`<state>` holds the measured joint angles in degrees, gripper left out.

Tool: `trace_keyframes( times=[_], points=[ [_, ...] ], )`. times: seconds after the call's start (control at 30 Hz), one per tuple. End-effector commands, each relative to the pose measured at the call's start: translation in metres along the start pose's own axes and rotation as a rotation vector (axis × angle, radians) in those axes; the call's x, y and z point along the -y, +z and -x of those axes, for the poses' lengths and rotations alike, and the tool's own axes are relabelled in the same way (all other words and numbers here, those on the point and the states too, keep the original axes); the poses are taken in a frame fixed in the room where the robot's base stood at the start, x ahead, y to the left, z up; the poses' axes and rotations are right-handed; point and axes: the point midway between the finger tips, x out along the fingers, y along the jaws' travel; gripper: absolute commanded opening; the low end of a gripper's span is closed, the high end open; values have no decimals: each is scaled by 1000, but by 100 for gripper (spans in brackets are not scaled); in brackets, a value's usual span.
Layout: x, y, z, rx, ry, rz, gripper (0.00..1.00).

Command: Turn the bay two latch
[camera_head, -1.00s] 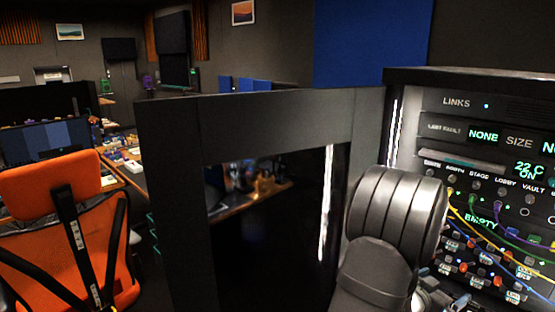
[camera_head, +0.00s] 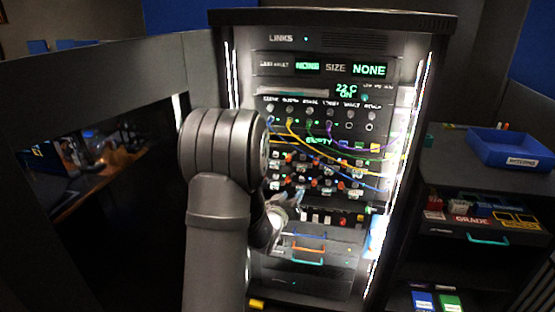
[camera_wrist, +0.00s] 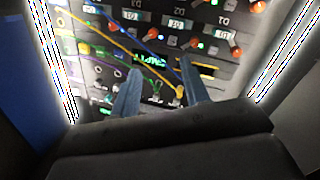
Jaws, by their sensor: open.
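The rack panel (camera_head: 262,85) stands open in the head view, with rows of small labelled modules and orange-red knobs (camera_head: 340,185) below its lit EMPTY display (camera_head: 319,140). I cannot tell which part is the bay two latch; the labels are too small. My gripper (camera_head: 294,196) is in front of the lower left module rows, partly hidden by my arm. In the wrist view my gripper (camera_wrist: 158,65) is open and empty, its two fingers pointing at the panel near the EMPTY display (camera_wrist: 149,59). Orange knobs (camera_wrist: 237,52) show upside down beyond and right of the fingertips.
Yellow, blue and purple cables (camera_head: 292,136) hang across the panel near the gripper. A dark rack door (camera_head: 120,75) stands open at left. A cabinet (camera_head: 455,160) with a blue tray (camera_head: 510,148) stands at right. Coloured handles (camera_head: 308,248) lie low in the rack.

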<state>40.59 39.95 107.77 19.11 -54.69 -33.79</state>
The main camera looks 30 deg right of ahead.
Motion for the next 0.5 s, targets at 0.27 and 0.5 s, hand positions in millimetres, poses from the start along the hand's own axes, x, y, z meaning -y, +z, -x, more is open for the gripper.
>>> trace_keyframes(
  times=[0.27, 0.5],
  points=[
    [36, -22, -14, -151, -85, 520, 42],
    [45, -27, -21, -192, -95, 644, 42]
  ],
)
